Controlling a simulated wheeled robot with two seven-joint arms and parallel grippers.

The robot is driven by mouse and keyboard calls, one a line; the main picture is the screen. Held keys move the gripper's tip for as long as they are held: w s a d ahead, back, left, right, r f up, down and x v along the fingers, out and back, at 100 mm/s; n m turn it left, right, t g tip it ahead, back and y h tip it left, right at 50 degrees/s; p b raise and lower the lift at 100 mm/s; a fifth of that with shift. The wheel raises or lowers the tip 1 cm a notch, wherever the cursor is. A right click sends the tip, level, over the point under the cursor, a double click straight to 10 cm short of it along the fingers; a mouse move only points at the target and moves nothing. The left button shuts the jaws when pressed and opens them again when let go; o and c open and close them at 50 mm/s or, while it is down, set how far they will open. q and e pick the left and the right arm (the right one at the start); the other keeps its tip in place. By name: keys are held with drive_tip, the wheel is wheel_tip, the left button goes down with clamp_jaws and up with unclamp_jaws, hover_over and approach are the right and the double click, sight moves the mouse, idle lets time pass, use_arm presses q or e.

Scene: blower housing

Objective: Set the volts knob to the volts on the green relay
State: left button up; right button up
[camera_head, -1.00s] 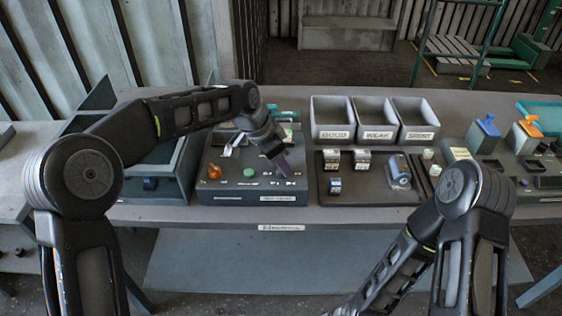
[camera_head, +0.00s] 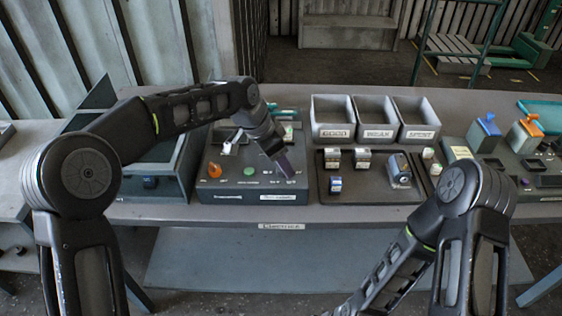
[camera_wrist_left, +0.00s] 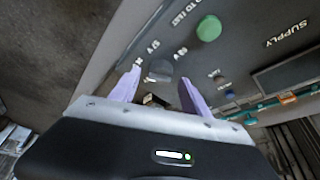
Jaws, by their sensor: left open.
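My left gripper (camera_head: 286,170) is over the right part of the grey supply box (camera_head: 225,190). Its purple fingers are open in the left wrist view (camera_wrist_left: 158,88). A dark round knob (camera_wrist_left: 160,68) with printed volt marks around it shows between and just beyond the fingertips; I cannot tell whether they touch it. A green button (camera_wrist_left: 208,28) is beside it and also shows in the head view (camera_head: 249,171). A small green and white piece (camera_head: 288,132) is at the back of the box; I cannot tell whether it is the green relay. My right gripper is out of view.
An orange knob (camera_head: 214,170) is at the box's left. To the right is a dark tray (camera_head: 350,190) with several small blocks. Behind it stand bins labelled GOOD (camera_head: 333,112), WEAK (camera_head: 376,112) and SPENT (camera_head: 417,112). A blue-grey open bin (camera_head: 172,180) is left of the box.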

sight(271, 177)
use_arm(q)
drive_tip(key=b+v, duration=0.1)
drive_tip(key=v, duration=0.6)
drive_tip(key=shift+s, duration=0.1)
